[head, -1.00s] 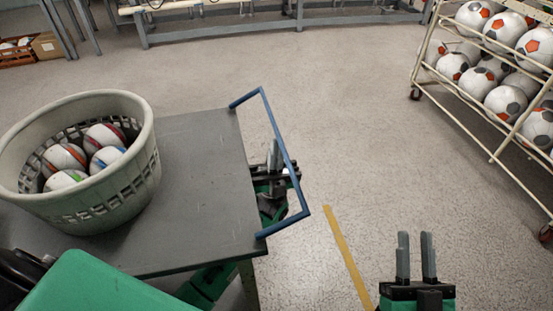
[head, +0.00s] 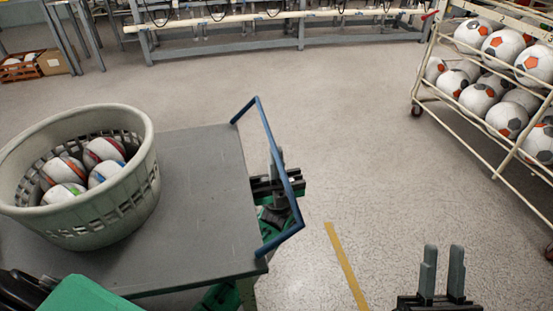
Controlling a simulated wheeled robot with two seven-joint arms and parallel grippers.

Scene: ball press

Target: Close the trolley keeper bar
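The blue U-shaped keeper bar (head: 273,150) is joined to the right edge of the grey trolley top (head: 205,200) at two ends. It stands out from that edge, tilted up and to the right. My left gripper (head: 278,160) is at the outer long side of the bar, with its fingers pointing up beside or behind it. The bar partly hides the fingers, so I cannot tell their gap or whether they touch it. My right gripper (head: 441,270) is open and empty at the bottom right, over the floor.
A pale basket (head: 105,215) with several balls (head: 70,170) stands on the trolley's left part. A cream rack (head: 467,133) of footballs stands at the right. Workbenches (head: 215,45) line the back. The floor between is clear, with a yellow stripe (head: 345,262).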

